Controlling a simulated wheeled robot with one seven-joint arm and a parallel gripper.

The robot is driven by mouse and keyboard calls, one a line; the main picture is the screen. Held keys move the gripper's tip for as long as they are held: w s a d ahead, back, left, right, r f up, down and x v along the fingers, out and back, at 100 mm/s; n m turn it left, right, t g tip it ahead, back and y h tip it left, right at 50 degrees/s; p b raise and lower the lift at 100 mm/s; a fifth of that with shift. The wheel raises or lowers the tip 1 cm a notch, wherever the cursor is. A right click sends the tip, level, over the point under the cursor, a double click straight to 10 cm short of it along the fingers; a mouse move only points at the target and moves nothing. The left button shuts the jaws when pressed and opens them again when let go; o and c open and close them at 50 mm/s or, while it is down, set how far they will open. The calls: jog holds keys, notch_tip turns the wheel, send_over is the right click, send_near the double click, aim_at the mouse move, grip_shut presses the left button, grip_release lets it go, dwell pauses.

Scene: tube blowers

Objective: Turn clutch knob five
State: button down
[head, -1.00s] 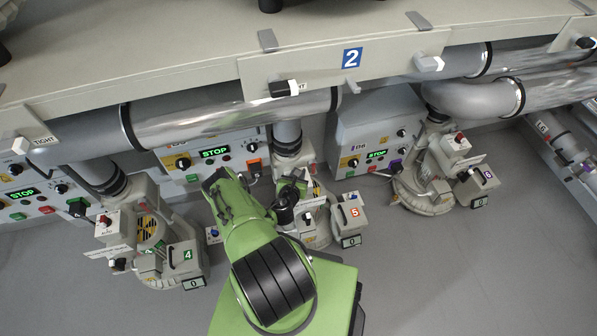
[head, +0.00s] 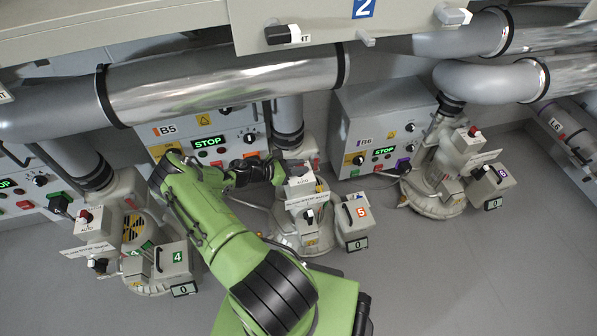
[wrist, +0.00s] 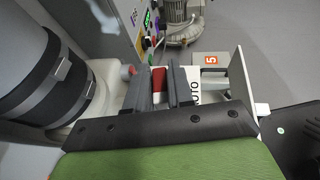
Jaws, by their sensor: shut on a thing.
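Blower unit 5 (head: 300,230) stands under the middle pipe, with a lidded box marked with an orange 5 (head: 354,217). Its box labelled AUTO (head: 300,188) is partly hidden by my arm. In the wrist view the AUTO box (wrist: 204,92) is close below my gripper (wrist: 164,88). A red knob (wrist: 158,80) shows between the two dark fingers, which are shut on it. The knob's lower part and pointing direction are hidden by the fingers. In the head view my gripper (head: 279,172) reaches the AUTO box from the left, at its top.
Unit 4 (head: 133,232) stands at the left and the unit at the right (head: 438,185) has similar boxes. Control boxes B5 (head: 208,135) and B6 (head: 372,130) stand behind. A large silver pipe (head: 220,80) passes above.

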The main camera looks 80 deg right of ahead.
jog(key=shift+m+g+y, duration=0.5)
jog(key=shift+m+y, duration=0.3)
jog(key=shift+y, duration=0.1)
jog(key=c, duration=1.1)
grip_release()
jog(key=p+v, duration=0.1)
jog(key=v, duration=0.6)
jog(key=p+v, duration=0.2)
jog(key=v, duration=0.6)
jog(key=shift+w, duration=0.45)
